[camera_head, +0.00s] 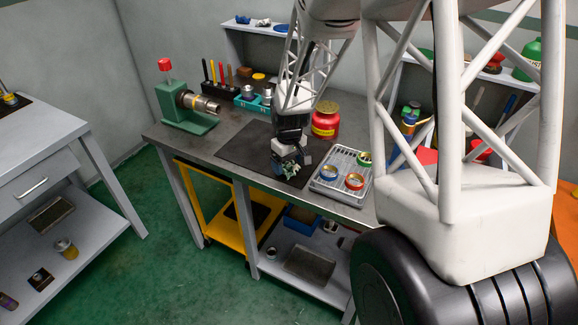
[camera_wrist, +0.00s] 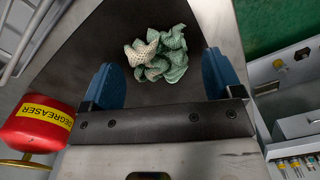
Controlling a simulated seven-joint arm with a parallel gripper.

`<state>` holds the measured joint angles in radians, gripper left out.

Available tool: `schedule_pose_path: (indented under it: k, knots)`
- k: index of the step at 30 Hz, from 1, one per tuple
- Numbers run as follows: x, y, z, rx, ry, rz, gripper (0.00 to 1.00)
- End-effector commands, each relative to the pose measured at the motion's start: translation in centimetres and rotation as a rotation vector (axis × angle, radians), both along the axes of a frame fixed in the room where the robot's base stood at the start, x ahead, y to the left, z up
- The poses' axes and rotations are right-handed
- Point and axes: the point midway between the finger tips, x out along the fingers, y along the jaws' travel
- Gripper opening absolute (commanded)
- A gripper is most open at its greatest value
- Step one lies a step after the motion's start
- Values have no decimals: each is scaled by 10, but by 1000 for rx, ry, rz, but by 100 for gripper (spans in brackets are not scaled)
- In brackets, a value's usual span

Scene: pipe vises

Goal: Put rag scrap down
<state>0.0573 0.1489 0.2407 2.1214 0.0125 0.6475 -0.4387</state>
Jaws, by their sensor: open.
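The rag scrap (camera_wrist: 160,52) is a crumpled green and cream checked cloth. In the wrist view it lies over the dark mat (camera_wrist: 110,35), between and just beyond the tips of my gripper (camera_wrist: 160,75). The two blue fingers are wide apart, with a gap between each finger and the cloth. I cannot tell the exact height of the fingers above the mat.
A grey tray (camera_head: 322,186) with several tape rolls stands right of the mat. A red degreaser can (camera_head: 326,119) stands behind it and shows in the wrist view (camera_wrist: 35,128). A green pipe vise (camera_head: 183,110) stands at the left. The mat's left part is clear.

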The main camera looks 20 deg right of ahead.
Motion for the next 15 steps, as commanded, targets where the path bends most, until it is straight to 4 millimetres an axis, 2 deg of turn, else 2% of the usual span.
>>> schedule_pose_path:
  k: [15]
  knots:
    - [2,-1,78,0,-3,0,85]
